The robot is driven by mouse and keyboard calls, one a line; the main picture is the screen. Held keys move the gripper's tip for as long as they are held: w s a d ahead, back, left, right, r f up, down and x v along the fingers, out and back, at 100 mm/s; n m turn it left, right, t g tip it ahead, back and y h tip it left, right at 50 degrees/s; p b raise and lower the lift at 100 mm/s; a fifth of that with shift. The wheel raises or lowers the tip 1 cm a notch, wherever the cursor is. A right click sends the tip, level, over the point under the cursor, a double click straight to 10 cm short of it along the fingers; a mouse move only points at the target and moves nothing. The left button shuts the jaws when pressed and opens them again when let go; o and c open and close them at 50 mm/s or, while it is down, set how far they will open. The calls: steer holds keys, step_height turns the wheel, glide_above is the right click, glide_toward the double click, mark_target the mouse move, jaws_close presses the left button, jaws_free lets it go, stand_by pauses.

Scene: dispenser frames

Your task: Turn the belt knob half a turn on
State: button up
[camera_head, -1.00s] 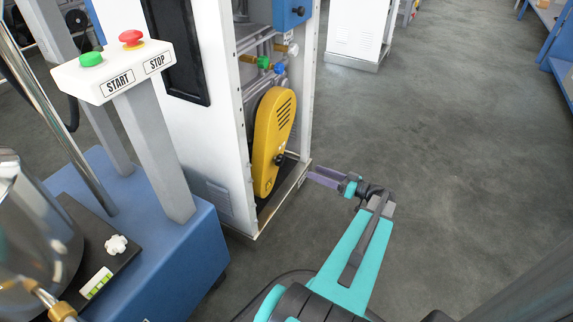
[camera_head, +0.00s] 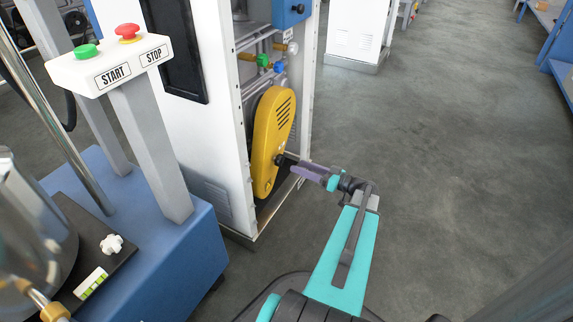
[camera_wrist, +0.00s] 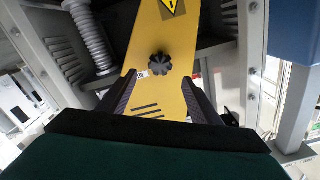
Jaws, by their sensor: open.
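The belt knob (camera_wrist: 159,63) is a small black lobed knob on the yellow belt cover (camera_wrist: 178,30). In the wrist view it sits ahead of my gripper (camera_wrist: 163,82), roughly midway between the two dark fingers. The fingers are apart and nothing is between their tips that I can see held. In the head view the yellow cover (camera_head: 275,125) stands in the open side of the white machine, and the knob (camera_head: 279,160) is near its lower part. My gripper (camera_head: 291,162) points left at the knob, its tips close to it; I cannot tell whether they touch it.
The white cabinet frame (camera_wrist: 252,62) stands at the right of the cover in the wrist view, and a coiled spring (camera_wrist: 92,35) at the left. Small valves (camera_head: 264,60) lie above the cover. A START/STOP box (camera_head: 108,65) stands at left.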

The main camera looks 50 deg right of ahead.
mark_target(282, 160)
steer(key=shift+b+x, duration=1.1)
steer(key=shift+x, duration=2.55)
steer(key=c, duration=1)
